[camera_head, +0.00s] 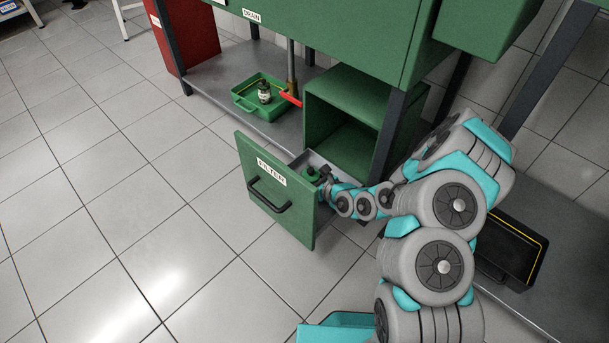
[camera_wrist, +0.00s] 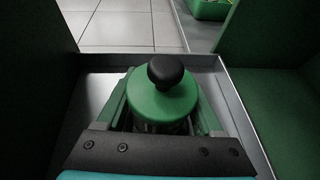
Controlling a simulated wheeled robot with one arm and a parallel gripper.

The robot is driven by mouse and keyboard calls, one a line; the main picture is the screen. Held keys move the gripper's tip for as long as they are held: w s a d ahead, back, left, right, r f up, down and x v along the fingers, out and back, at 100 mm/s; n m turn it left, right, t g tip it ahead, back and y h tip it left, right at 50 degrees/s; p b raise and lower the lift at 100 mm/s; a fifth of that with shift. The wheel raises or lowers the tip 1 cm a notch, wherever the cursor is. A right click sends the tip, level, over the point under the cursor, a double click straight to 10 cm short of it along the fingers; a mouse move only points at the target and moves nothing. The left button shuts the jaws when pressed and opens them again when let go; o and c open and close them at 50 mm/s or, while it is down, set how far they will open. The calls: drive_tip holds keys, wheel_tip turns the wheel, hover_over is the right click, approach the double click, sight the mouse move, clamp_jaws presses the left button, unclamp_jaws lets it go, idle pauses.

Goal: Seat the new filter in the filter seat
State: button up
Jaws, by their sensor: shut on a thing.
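A green-topped round part with a black knob (camera_wrist: 162,102), which looks like a filter, stands upright inside the open drawer labelled FILTER (camera_head: 270,190). My gripper (camera_wrist: 162,118) is down in the drawer and shut on this part, with a jaw on each side of its body. In the head view the part's green top (camera_head: 313,174) shows just behind the drawer front, beside my wrist. Its lower body is mostly hidden by the cap and jaws. I cannot tell whether its base touches the drawer floor, and no filter seat is clearly visible.
A green tray (camera_head: 244,103) on the grey lower shelf (camera_head: 215,98) holds a small dark bottle-like item (camera_head: 264,91) with a pale label. A red handle (camera_head: 290,98) is beside it. The tiled floor at left is clear.

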drive_tip(key=shift+f, duration=0.25)
drive_tip(key=o, duration=1.2)
